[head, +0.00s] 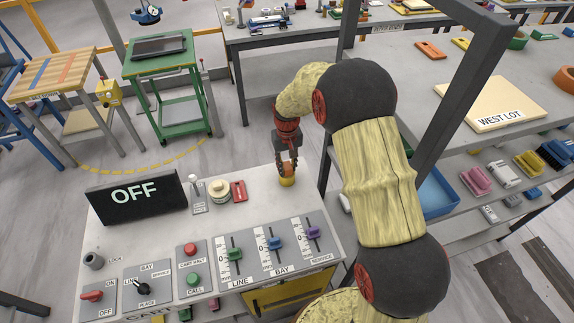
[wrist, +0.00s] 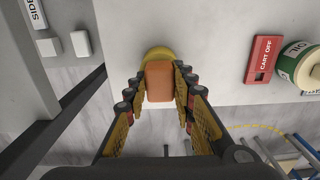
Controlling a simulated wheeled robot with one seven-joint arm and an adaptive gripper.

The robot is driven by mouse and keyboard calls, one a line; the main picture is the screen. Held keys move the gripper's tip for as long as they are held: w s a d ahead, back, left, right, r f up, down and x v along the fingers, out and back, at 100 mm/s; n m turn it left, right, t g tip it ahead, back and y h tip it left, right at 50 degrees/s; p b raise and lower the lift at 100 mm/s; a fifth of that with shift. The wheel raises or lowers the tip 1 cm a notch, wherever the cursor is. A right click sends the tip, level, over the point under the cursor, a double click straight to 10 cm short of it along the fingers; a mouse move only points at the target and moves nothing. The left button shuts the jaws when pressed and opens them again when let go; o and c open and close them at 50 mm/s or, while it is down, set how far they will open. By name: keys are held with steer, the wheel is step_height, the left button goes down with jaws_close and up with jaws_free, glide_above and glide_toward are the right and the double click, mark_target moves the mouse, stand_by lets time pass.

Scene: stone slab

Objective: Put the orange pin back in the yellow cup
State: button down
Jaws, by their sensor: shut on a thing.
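My gripper (head: 288,163) points down at the back right of the grey control bench, with its fingers closed around the orange pin. In the wrist view the orange pin (wrist: 160,82) sits between the two finger pads. The yellow cup (head: 287,181) stands on the bench directly under the fingertips. In the wrist view the cup's yellow rim (wrist: 158,53) shows just beyond the pin, which covers most of it. The pin is lined up with the cup, but I cannot tell whether its lower end is inside. In the head view the fingers mostly hide the pin.
A black "OFF" sign (head: 136,194) stands farther left. Sliders (head: 274,243) line the front panel. A dark grey post (head: 345,90) rises right of the gripper.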

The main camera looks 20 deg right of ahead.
steer(key=c, duration=1.4)
jaws_free()
step_height(320, 180, up, 12)
steer(key=s+r+t+b, duration=0.1)
steer(key=s+r, duration=0.3)
steer(key=s, duration=0.6)
steer(key=s+r+t+b, duration=0.2)
steer(key=s+r, duration=0.2)
steer(key=s, duration=0.7)
steer(key=s+r+t+b, duration=0.1)
steer(key=s+r, duration=0.3)
steer(key=s, duration=0.7)
steer(key=shift+s+r+t+b, duration=0.15)
steer(key=shift+s+t+b, duration=0.15)
steer(key=shift+t, duration=0.5)
